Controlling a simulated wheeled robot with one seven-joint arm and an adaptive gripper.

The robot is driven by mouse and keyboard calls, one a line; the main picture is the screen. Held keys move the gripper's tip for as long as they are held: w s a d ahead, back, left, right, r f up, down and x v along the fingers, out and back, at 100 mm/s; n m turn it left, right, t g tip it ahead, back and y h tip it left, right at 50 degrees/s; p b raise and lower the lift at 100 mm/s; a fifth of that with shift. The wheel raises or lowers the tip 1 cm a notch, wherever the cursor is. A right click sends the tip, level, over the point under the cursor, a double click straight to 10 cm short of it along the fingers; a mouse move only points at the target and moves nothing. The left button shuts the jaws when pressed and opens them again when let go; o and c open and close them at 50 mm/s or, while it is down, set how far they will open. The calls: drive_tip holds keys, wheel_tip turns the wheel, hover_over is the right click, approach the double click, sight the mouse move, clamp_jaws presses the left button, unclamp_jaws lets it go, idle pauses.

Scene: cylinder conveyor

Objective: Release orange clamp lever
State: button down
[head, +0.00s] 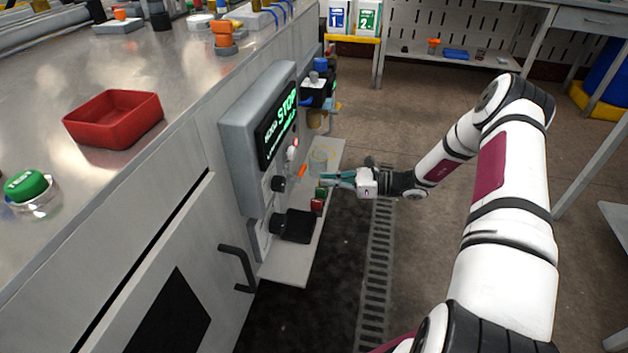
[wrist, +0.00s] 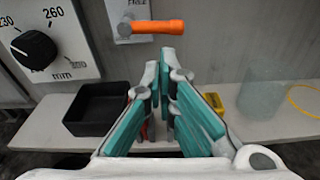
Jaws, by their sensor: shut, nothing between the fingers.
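The orange clamp lever (wrist: 157,27) lies roughly horizontal in the wrist view, its thick end to the right, mounted on a small light plate (wrist: 128,13) with partly readable lettering. In the head view the lever (head: 301,172) shows small on the front of the grey machine panel. My gripper (wrist: 163,62) has teal pads and is shut and empty. Its fingertips are just below the lever in the wrist picture; whether they touch it I cannot tell. In the head view my gripper (head: 326,178) points left toward the panel.
A black dial (wrist: 33,50) with a millimetre scale is left of the lever. A black tray (wrist: 98,108), a clear cylinder (wrist: 262,92) and a yellow ring (wrist: 306,100) are on the light shelf (head: 285,270) below. A STOP display (head: 277,130) glows green above. Open floor lies right of the shelf.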

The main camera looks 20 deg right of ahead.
drive_tip(key=v, duration=0.6)
idle(0.4)
